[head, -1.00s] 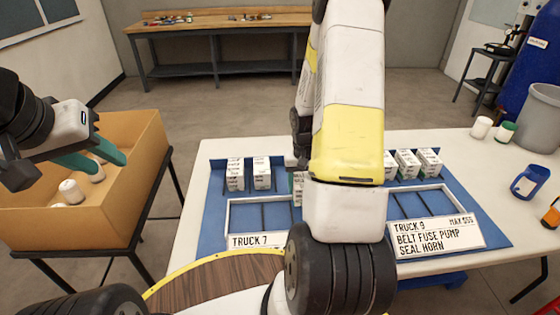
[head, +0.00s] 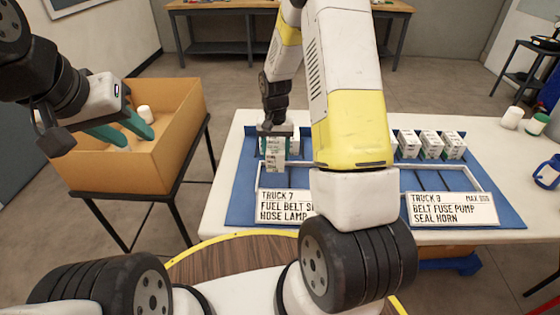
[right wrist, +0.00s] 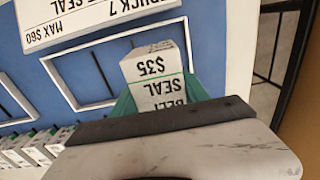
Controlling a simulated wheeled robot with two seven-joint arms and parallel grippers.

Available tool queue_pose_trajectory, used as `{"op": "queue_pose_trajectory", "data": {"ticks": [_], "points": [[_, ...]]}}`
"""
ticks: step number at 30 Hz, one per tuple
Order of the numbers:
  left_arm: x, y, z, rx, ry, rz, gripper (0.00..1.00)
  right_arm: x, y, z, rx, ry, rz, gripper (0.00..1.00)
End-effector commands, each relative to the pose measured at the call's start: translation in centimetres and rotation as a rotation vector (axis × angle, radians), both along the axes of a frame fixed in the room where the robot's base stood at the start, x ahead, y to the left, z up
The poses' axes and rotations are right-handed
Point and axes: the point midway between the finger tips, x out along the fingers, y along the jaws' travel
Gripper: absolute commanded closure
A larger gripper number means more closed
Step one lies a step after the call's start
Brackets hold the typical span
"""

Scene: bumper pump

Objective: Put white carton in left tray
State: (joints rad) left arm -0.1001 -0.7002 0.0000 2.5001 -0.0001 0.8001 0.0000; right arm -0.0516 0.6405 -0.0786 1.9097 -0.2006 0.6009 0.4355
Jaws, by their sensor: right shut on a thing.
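My right gripper (head: 275,133) points down and is shut on a white carton (head: 274,158) with a green stripe. The carton is held at the back of the left tray (head: 258,179), behind its TRUCK 7 sign (head: 284,206). In the right wrist view the carton (right wrist: 155,66) reads BELT SEAL $35 and sits between the teal fingers (right wrist: 160,98); the tray frame (right wrist: 60,80) is beside it. My right arm hides part of the left tray. My left gripper (head: 122,130) is open and empty over the orange-brown bin (head: 150,165).
The right tray, with a TRUCK 9 sign (head: 452,209), has several cartons (head: 430,145) behind it. More cartons (right wrist: 35,150) stand in the right wrist view. A white bottle (head: 145,113) lies in the bin.

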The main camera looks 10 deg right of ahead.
Motion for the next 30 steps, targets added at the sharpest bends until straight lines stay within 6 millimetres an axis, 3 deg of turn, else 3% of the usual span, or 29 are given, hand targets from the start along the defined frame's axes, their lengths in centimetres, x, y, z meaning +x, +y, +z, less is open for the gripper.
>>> {"op": "queue_pose_trajectory", "data": {"ticks": [4,18,29,30], "points": [[0.0,0.0,0.0,0.0,0.0,0.0,0.64,-0.1,0.0,-3.0,0.0,0.004,0.0,1.0],[0.0,0.0,0.0,0.0,0.0,0.0,0.64,-0.1,-0.1,-8.0,0.0,0.001,0.0,1.0],[0.0,0.0,0.0,0.0,0.0,0.0,0.64,0.0,-0.1,-8.4,0.0,-0.001,0.0,1.0],[0.0,0.0,0.0,0.0,0.0,0.0,0.64,0.0,-0.1,-8.4,0.0,-0.001,0.0,0.4]]}}
